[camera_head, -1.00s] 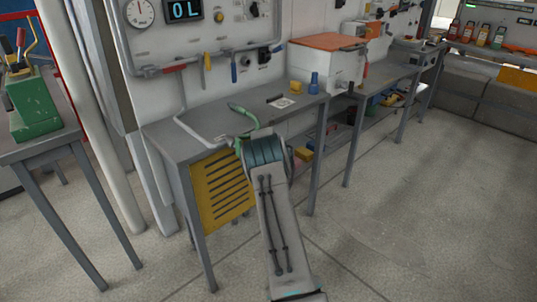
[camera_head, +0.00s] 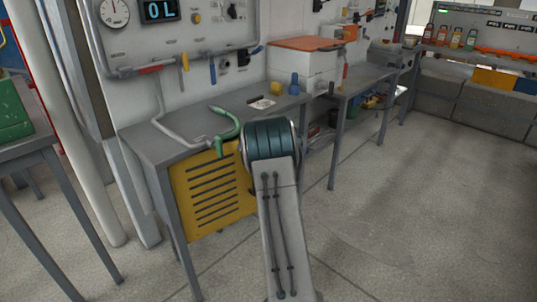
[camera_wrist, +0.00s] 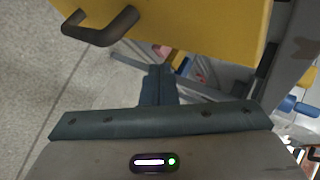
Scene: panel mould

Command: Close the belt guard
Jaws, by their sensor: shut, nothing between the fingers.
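The yellow slotted panel, which I take to be the belt guard (camera_head: 210,191), hangs upright below the front of the workbench. My arm hides its right edge, and I cannot tell how far it stands open. In the wrist view the yellow panel (camera_wrist: 205,25) fills the top, with a dark bar handle (camera_wrist: 100,27) at its upper left. My gripper (camera_wrist: 159,72) is shut and empty, its fingertips just below the panel's lower edge in the picture and right of the handle. I cannot tell whether they touch. In the head view my arm hides the gripper.
The grey workbench (camera_head: 165,148) carries a green curved piece (camera_head: 230,128) and a blue bottle (camera_head: 294,84). A white box with an orange lid (camera_head: 306,60) stands behind. Another table (camera_head: 25,150) is at the left. Open floor (camera_head: 420,210) lies to the right.

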